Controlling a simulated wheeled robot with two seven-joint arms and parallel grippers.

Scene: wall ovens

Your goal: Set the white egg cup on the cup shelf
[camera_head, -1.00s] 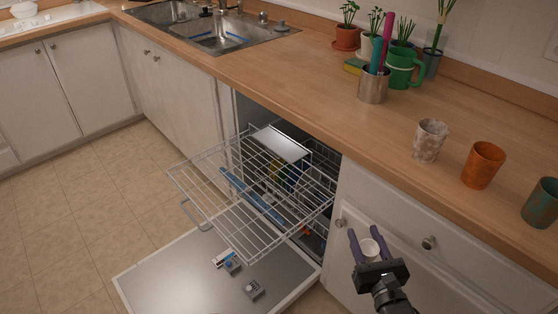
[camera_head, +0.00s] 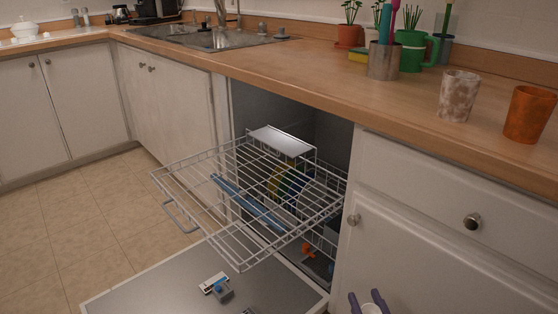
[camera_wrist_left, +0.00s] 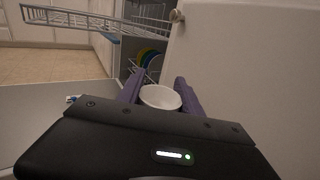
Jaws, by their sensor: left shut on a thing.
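The white egg cup (camera_wrist_left: 160,97) sits between the purple fingers of my left gripper (camera_wrist_left: 160,93) in the left wrist view, and the fingers are shut on it. In the head view only the tips of my left gripper (camera_head: 369,302) and the rim of the cup (camera_head: 371,309) show at the bottom edge, in front of the white cabinet. The small raised metal cup shelf (camera_head: 281,141) stands at the back of the pulled-out upper dishwasher rack (camera_head: 237,198), and it looks empty. My right gripper is not in view.
The dishwasher door (camera_head: 205,294) lies open and low. Coloured plates (camera_head: 288,186) stand in the lower rack. A marbled cup (camera_head: 458,96) and an orange cup (camera_head: 529,114) stand on the wooden counter (camera_head: 330,82). A cabinet knob (camera_head: 472,221) sticks out at right.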

